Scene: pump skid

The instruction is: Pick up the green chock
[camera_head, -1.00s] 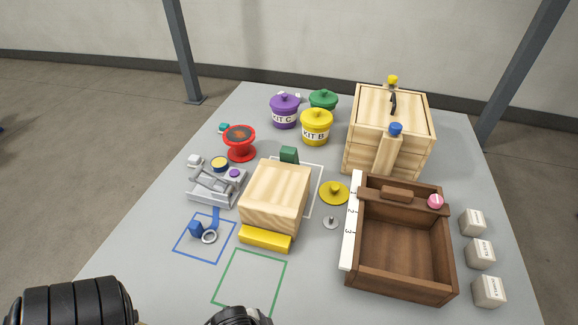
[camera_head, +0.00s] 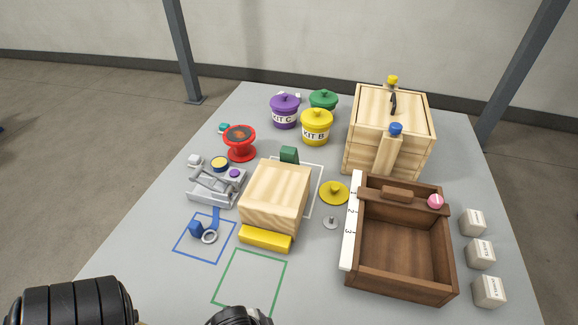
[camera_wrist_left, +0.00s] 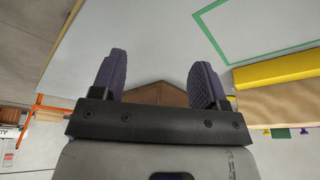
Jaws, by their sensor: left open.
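The green chock (camera_head: 289,155) stands at the far side of the pale wooden block (camera_head: 275,196), its lower part hidden by the block. A yellow chock (camera_head: 265,238) lies against the block's near side and also shows in the left wrist view (camera_wrist_left: 278,69). My left gripper (camera_wrist_left: 160,78) is open and empty in the left wrist view, near the table edge and well apart from the green chock. Its fingers do not show in the head view. A small green patch is beyond the block in the left wrist view; I cannot tell what it is. My right gripper is not in view.
A green outline (camera_head: 249,283) is bare on the near table. A red spool (camera_head: 239,142), lidded pots (camera_head: 317,125), a wooden crate (camera_head: 359,165) and a brown tray (camera_head: 406,294) surround the block.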

